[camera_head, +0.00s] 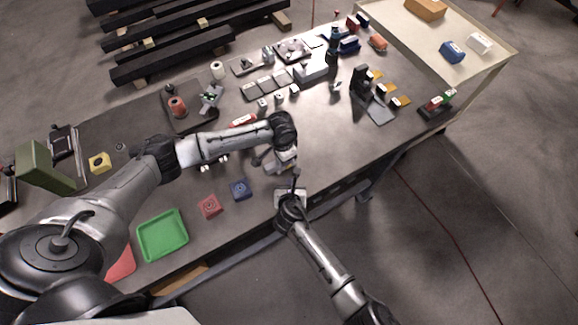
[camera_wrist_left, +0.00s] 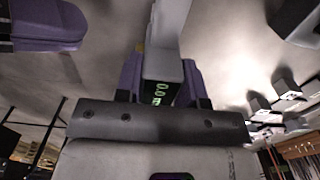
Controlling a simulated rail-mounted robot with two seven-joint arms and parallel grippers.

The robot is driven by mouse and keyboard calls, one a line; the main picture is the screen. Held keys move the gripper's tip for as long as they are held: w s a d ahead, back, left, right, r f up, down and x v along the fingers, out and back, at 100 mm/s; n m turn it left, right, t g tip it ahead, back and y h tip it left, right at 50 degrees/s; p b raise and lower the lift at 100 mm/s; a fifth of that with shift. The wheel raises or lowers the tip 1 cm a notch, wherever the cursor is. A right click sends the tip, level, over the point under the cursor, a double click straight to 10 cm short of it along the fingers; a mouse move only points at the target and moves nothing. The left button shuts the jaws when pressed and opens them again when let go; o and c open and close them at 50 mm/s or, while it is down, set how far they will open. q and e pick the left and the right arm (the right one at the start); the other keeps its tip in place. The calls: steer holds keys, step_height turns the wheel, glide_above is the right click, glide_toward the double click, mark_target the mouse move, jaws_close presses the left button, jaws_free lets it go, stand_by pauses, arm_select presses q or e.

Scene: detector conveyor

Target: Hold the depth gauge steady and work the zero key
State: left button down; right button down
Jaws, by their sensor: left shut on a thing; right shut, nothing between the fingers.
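The depth gauge (camera_head: 283,165) is a small grey-white tool near the table's front edge. My left gripper (camera_head: 284,151) is shut on it from above. In the left wrist view the pale gauge body (camera_wrist_left: 166,40) sits between purple finger pads, and its dark display (camera_wrist_left: 160,93) shows green digits beginning 0.0. My right gripper (camera_head: 295,179) is shut and empty, its tip just in front of the gauge; whether it touches cannot be told. The zero key cannot be made out.
A blue block (camera_head: 240,189) and a red block (camera_head: 209,206) lie left of the gauge, with a green tray (camera_head: 183,234) beyond. Grey blocks and tools stand further back on the table. Bare tabletop (camera_head: 335,150) lies right of the gauge.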

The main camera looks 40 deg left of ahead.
arm_select(q)
steer(key=c, duration=0.6)
jaws_free()
steer(key=shift+c, duration=0.2)
steer(key=shift+r, duration=0.1)
